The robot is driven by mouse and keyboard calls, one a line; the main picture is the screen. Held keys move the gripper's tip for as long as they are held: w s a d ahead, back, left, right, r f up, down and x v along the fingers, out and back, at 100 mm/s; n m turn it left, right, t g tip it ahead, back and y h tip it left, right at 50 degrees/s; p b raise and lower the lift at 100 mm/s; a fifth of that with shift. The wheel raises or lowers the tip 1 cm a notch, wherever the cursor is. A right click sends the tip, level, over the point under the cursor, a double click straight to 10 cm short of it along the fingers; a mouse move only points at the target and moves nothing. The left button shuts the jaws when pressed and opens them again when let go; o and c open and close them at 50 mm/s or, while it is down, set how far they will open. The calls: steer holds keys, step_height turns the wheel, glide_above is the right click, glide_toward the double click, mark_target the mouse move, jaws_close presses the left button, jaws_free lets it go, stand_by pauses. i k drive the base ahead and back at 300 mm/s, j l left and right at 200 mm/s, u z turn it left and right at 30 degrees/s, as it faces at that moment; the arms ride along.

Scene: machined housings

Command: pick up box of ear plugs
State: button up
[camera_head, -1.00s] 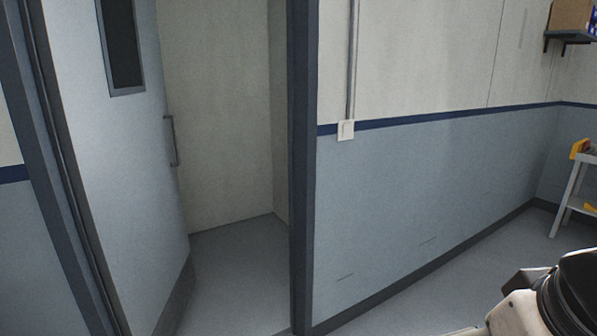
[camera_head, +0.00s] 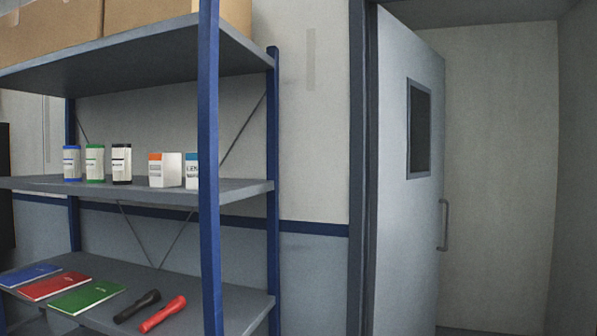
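I cannot make out which item, if any, is the box of ear plugs, as the labels are too small to read. On the middle shelf stand a white box with an orange top (camera_head: 164,172) and a white box with a blue top (camera_head: 191,172), the latter partly hidden by the front post. To their left stand three white containers with a blue lid (camera_head: 71,163), a green lid (camera_head: 95,164) and a black lid (camera_head: 121,165). My gripper is not in view.
The blue-posted shelving rack (camera_head: 209,250) holds cardboard boxes (camera_head: 150,15) on top. Below lie blue, red and green booklets (camera_head: 88,298), a black flashlight (camera_head: 137,306) and a red one (camera_head: 163,314). An open door (camera_head: 400,220) stands to the right.

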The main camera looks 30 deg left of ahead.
mark_target(165, 169)
steer(key=u, duration=1.65)
steer(key=i, duration=0.15)
